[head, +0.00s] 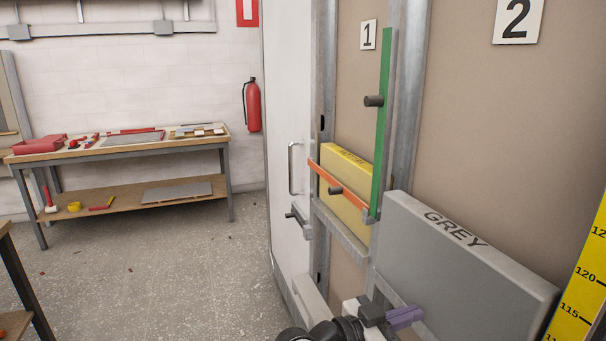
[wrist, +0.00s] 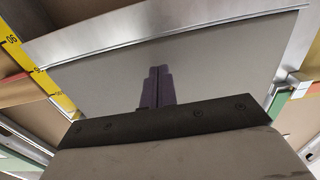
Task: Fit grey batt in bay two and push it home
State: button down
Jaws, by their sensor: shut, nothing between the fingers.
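The grey batt (head: 465,270), lettered GREY, stands in the lower part of bay two, below the "2" plate (head: 517,20). Its left edge is close to the stud between the bays. I cannot tell how deep it sits. My gripper (head: 414,313) is shut and empty, its purple fingers in front of the batt's lower left face. In the wrist view the shut fingers (wrist: 156,72) point at the batt's plain grey face (wrist: 215,65). Whether they touch it is unclear.
Bay one, left, holds a yellow batt (head: 347,190) behind an orange bar (head: 335,188). A green upright bar (head: 382,130) with a dark knob stands beside it. A yellow measuring strip (head: 585,275) is at the right. A workbench (head: 130,145) stands far left, with open floor before it.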

aim_at(425, 309)
jog(key=shift+d, duration=0.1)
dwell(0.5)
jog(key=shift+w+d, duration=0.2)
jog(key=shift+d, duration=0.3)
jog(key=shift+w+d, duration=0.15)
jog(key=shift+d, duration=0.15)
jog(key=shift+x, duration=1)
jog(key=b+v, duration=0.1)
jog(key=v, duration=0.5)
